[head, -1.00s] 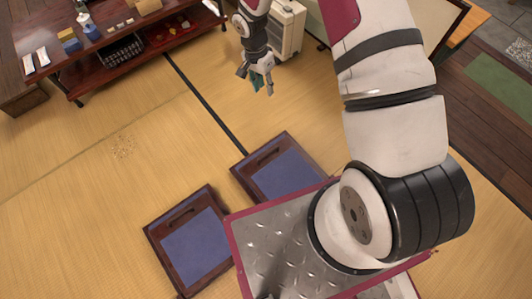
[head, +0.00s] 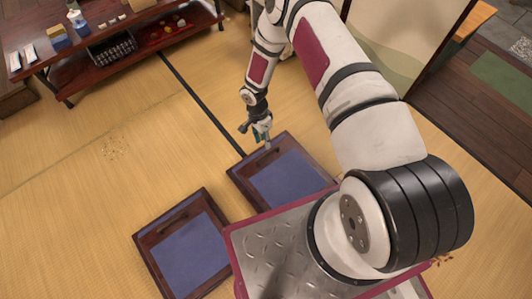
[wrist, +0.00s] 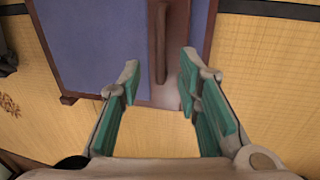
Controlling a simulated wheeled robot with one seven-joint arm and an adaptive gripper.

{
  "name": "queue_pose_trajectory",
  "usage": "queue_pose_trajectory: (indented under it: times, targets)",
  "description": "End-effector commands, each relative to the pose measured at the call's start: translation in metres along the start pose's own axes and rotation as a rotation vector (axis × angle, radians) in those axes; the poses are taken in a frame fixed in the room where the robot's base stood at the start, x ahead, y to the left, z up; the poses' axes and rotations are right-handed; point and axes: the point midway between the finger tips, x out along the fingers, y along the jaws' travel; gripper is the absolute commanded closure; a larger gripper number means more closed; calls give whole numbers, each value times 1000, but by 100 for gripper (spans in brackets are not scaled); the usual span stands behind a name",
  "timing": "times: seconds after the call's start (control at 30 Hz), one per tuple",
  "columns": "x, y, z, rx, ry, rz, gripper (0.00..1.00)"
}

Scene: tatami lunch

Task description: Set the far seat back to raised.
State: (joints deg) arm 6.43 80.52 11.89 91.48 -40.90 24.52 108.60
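Two low seats with dark wood frames and blue panels appear to lie flat on the tatami. The far seat (head: 288,182) is the upper right one in the head view; a dark bar handle (head: 262,159) lies near its upper edge. My gripper (head: 257,133) is above that edge, open and empty. In the wrist view, the far seat's blue panel (wrist: 90,40) and its handle (wrist: 161,45) fill the top. The handle runs between my two green-padded fingers (wrist: 160,68) in the picture; I see no contact. The far seat's lower corner is hidden behind my base.
The other seat (head: 188,255) lies flat to the lower left, close beside the far one. A low wooden shelf table (head: 130,45) with small items stands at the upper left. A pale screen (head: 410,40) stands at the upper right.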

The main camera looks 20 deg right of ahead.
Motion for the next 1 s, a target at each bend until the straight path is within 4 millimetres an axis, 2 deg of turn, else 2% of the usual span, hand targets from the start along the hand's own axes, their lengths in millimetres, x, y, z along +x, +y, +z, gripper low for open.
queue_pose_trajectory:
  times: [0.03, 0.1, 0.33, 0.53, 0.83, 0.97, 1.0]
  targets:
    - [14, 0, 0, -1, -2, 2, 69]
    - [28, 0, 0, 0, -1, 1, 69]
    - [62, 0, 0, 0, 0, 1, 69]
    - [73, 0, 0, 0, 0, 0, 69]
    - [74, 0, 0, -1, 0, 0, 69]
    - [74, 0, 0, -1, 0, 0, 98]
    - [74, 0, 0, -1, 0, 0, 100]
